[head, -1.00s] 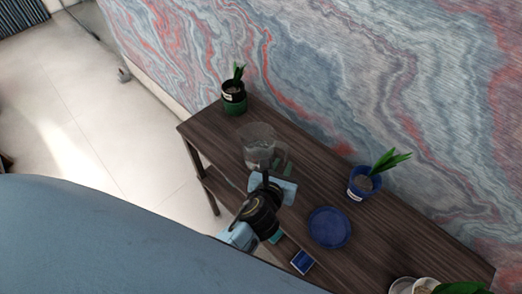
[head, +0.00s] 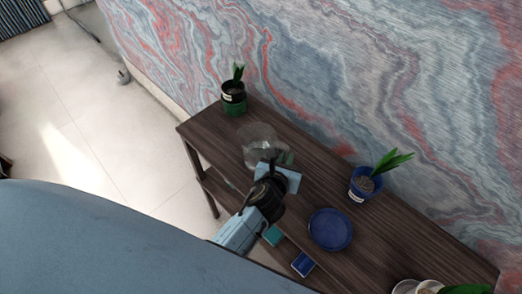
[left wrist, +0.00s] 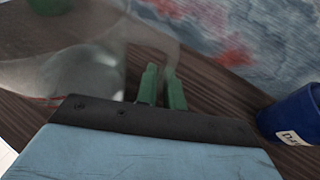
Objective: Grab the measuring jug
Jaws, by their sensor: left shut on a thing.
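The measuring jug (head: 258,147) is clear and see-through, at the left half of the dark wooden table, and looks tilted. In the left wrist view the jug (left wrist: 85,75) fills the upper left, with its clear handle side reaching the fingers. My left gripper (head: 284,158) is at the jug's near right side. Its green fingers (left wrist: 161,88) are close together, shut on the jug at what looks like its handle. The exact contact is hard to see through the clear material. Whether the jug's base touches the table cannot be told. My right gripper is not in view.
A potted plant in a green pot (head: 234,104) stands at the table's far left corner. A blue plant pot (head: 362,183) and a blue plate (head: 330,229) are to the right. A blue box (head: 303,264) lies below the near edge. A patterned wall runs behind.

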